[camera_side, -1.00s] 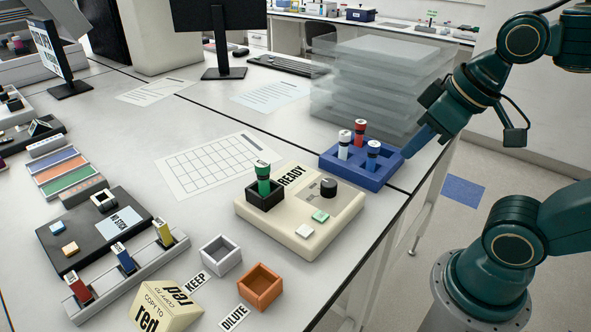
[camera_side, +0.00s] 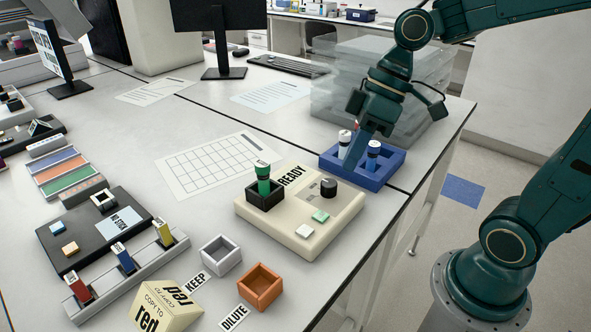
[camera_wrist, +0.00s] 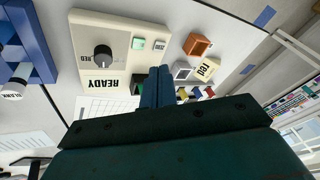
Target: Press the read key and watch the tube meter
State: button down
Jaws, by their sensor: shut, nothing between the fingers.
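The cream tube meter (camera_side: 290,238) sits near the table's right edge and shows READY. A green-capped tube (camera_side: 263,179) stands upright in its black well (camera_side: 265,202). The meter has a black knob (camera_side: 328,187), a green key (camera_side: 320,216) and a white key (camera_side: 303,232). In the wrist view, the green key (camera_wrist: 139,43) and white key (camera_wrist: 159,45) show beyond my fingers; I cannot surely read their labels. My gripper (camera_side: 353,164) is shut and empty, over the blue rack's area behind the meter and apart from the keys.
The blue rack (camera_side: 398,162) holds a white tube (camera_side: 344,146) and a blue tube (camera_side: 373,152); the red tube is mostly hidden by my gripper. A grey bin (camera_side: 221,257) and an orange bin (camera_side: 262,288) stand before the meter. Translucent stacked boxes (camera_side: 330,100) stand behind.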

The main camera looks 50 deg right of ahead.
aim_at(324, 212)
jog(key=shift+w+a+f+n+g+y, duration=0.1)
jog(key=shift+w+f+n+g+y, duration=0.35)
jog(key=shift+w+n+y, duration=0.3)
jog(key=shift+w+a+f+n+g+y, duration=0.1)
jog(key=shift+w+f+n+g+y, duration=0.15)
jog(key=shift+w+n+g+y, duration=0.45)
jog(key=shift+w+f+n+g+y, duration=0.35)
jog(key=shift+w+n+y, duration=0.2)
jog(key=shift+w+y, duration=0.35)
jog(key=shift+s, duration=0.1)
jog(key=shift+f, duration=0.15)
jog(key=shift+f, duration=4.25)
jog(key=shift+f, duration=0.8)
jog(key=shift+r, duration=0.8)
